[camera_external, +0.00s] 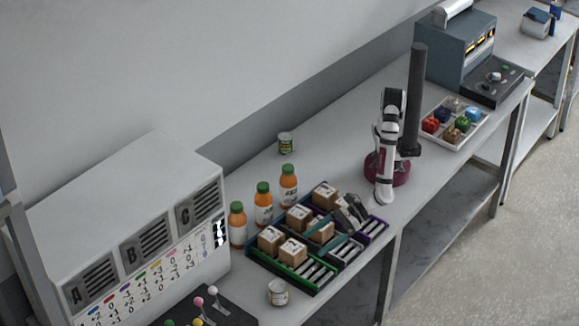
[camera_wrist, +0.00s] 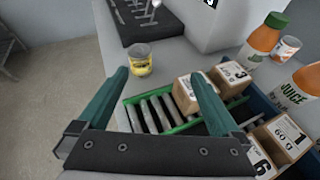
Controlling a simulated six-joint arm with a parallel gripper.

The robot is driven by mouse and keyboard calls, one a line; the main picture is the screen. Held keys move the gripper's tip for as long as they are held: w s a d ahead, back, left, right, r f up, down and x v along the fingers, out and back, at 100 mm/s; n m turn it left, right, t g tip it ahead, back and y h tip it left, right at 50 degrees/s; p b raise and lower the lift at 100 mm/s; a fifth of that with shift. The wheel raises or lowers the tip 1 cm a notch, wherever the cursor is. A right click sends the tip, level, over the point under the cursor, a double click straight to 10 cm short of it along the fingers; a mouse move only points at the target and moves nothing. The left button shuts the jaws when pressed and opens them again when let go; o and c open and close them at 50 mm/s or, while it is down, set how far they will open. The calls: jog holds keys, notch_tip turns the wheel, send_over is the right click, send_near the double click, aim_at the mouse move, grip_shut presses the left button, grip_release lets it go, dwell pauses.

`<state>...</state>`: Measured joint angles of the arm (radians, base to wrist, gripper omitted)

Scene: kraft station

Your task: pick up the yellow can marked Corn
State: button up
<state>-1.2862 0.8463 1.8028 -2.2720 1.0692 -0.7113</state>
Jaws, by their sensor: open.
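A short can with a yellow label (camera_wrist: 139,61) stands upright in the wrist view, beyond my fingertips and near the table's front edge. It also shows at the bottom of the external view (camera_external: 278,293), and its lettering is too small to read. My gripper (camera_wrist: 158,77) is open and empty, with its teal fingers spread. In the external view my gripper (camera_external: 333,236) hangs over the box trays, apart from the can.
Trays of cardboard boxes, including a green-edged tray (camera_wrist: 180,130), lie below my gripper. Juice bottles (camera_external: 263,204) stand behind them. A reddish-labelled can (camera_wrist: 289,46) and a green-yellow can (camera_external: 285,143) stand elsewhere. A lever panel (camera_wrist: 140,18) is beyond the yellow-labelled can.

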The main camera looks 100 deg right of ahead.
jog(key=a+f+n, duration=0.1)
jog(key=s+a+f+n+y, duration=0.1)
jog(key=a, duration=0.1)
jog(key=shift+s+a+g, duration=0.15)
jog(key=shift+s+g, duration=0.05)
jog(key=shift+g, duration=0.1)
send_near(283, 283)
jog(key=x, duration=0.3)
jog(key=shift+f, duration=0.3)
jog(key=x, duration=0.6)
jog(key=shift+r, duration=0.1)
jog(key=c, duration=1.4)
jog(key=shift+c, duration=0.7)
jog(key=shift+r, duration=0.15)
